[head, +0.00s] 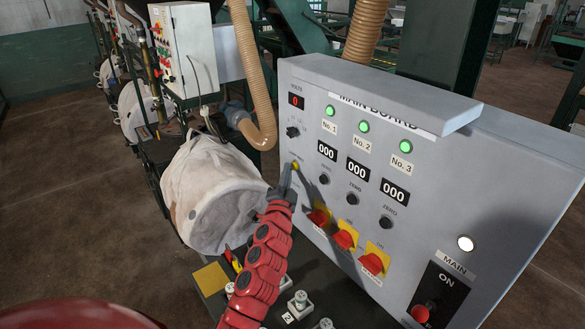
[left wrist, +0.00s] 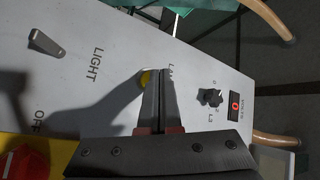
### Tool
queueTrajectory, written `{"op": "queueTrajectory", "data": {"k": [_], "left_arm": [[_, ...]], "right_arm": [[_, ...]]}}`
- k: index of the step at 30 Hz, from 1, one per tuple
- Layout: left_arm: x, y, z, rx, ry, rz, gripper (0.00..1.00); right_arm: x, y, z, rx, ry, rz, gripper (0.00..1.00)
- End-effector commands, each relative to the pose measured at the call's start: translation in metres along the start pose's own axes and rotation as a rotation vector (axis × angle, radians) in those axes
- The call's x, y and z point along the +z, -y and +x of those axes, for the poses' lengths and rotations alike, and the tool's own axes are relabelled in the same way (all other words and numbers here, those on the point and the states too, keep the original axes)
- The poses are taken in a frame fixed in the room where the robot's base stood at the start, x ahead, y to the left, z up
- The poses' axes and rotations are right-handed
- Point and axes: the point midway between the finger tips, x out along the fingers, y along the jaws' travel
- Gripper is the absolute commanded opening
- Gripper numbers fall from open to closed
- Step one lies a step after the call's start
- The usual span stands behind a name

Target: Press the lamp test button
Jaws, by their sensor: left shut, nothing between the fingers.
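A grey main board (head: 440,205) stands at the right with its face toward me. A small round yellow button (head: 296,165) sits near its left edge, below the black selector knob. My left gripper (head: 289,172) is shut and empty, with its tips right at this button. In the left wrist view the closed fingers (left wrist: 163,75) lie just beside the yellow button (left wrist: 145,78) and partly cover it and a label starting with "L". I cannot tell whether the tips touch the button or the panel. My right gripper is not in view.
A selector knob (head: 293,131), a red-digit display (head: 296,101), lit green lamps (head: 364,126) and red-and-yellow switches (head: 345,237) share the panel. A white hanging bag (head: 205,195) and a beige hose (head: 252,80) are close left of my arm.

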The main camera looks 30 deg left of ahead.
Motion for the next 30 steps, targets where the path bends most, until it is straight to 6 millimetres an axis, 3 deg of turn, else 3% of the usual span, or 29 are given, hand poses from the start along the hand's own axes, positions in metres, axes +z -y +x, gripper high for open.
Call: {"op": "queueTrajectory", "data": {"k": [17,30], "left_arm": [[-0.002,-0.001,0.002,0.0,-0.001,0.0,0.0],[0.008,0.006,-0.01,0.001,0.001,0.0,0.0]], "right_arm": [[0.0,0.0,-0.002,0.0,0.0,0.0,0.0],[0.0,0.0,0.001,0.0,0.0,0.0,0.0]]}}
